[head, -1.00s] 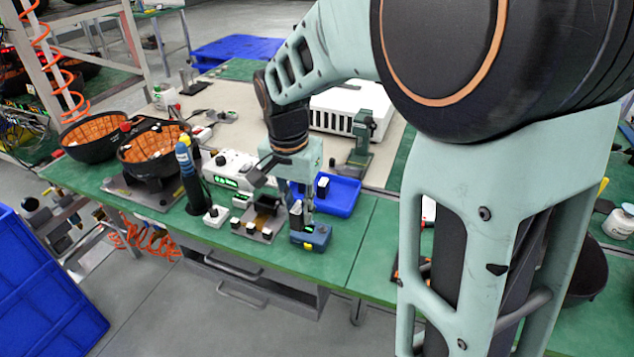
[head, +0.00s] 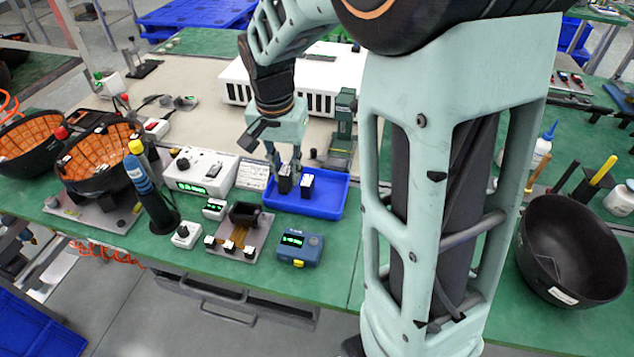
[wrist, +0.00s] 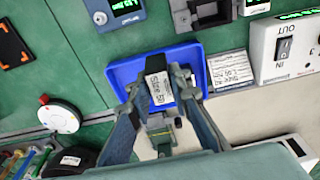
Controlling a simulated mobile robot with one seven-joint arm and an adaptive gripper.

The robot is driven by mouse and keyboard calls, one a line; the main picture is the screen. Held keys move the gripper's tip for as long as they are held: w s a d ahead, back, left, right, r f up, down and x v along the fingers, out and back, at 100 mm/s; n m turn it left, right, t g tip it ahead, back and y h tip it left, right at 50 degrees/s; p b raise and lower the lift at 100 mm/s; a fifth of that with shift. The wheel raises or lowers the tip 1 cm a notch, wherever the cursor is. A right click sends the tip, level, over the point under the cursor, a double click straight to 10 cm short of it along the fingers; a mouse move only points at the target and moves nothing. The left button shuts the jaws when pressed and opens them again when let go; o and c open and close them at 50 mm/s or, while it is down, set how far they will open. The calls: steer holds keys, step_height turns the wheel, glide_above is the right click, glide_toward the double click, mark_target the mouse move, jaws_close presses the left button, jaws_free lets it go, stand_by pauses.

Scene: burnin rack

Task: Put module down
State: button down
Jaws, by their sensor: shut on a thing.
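My gripper (head: 285,168) is over the blue tray (head: 332,205), shut on a dark module (head: 284,184). The module hangs upright at the tray's left part; whether its base touches the tray floor I cannot tell. A second dark module (head: 306,184) with a white top stands in the tray just right of it. In the wrist view, my fingers (wrist: 160,95) reach over the blue tray (wrist: 118,74), and a white-labelled module face (wrist: 158,88) shows between them. The fingers hide part of the tray.
A blue device with a green display (head: 299,247) sits in front of the tray. A fixture plate (head: 240,238) and white power supply (head: 205,170) stand left. A green stand (head: 343,125) and white ventilated box (head: 318,80) are behind. A black bowl (head: 570,250) is far right.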

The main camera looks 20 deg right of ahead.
steer(key=d+f, duration=0.2)
steer(key=d, duration=0.1)
steer(key=d+f, duration=0.2)
steer(key=d, duration=0.1)
steer(key=d+f, duration=0.2)
steer(key=f, duration=0.1)
steer(key=shift+d+f, duration=0.1)
steer(key=shift+d, duration=0.3)
steer(key=shift+d+f, duration=0.2)
steer(key=shift+f, duration=0.75)
steer(key=shift+d+f, duration=0.15)
steer(key=shift+f, duration=0.8)
steer(key=shift+f+b, duration=0.2)
steer(key=shift+b, duration=0.1)
steer(key=c, duration=2.1)
jaws_free()
steer(key=shift+r, duration=0.1)
steer(key=r, duration=0.4)
steer(key=s+r, duration=0.1)
steer(key=r, duration=0.3)
steer(key=r+p, duration=0.1)
steer(key=r, duration=0.3)
steer(key=shift+s+a, duration=0.15)
steer(key=shift+a, duration=0.25)
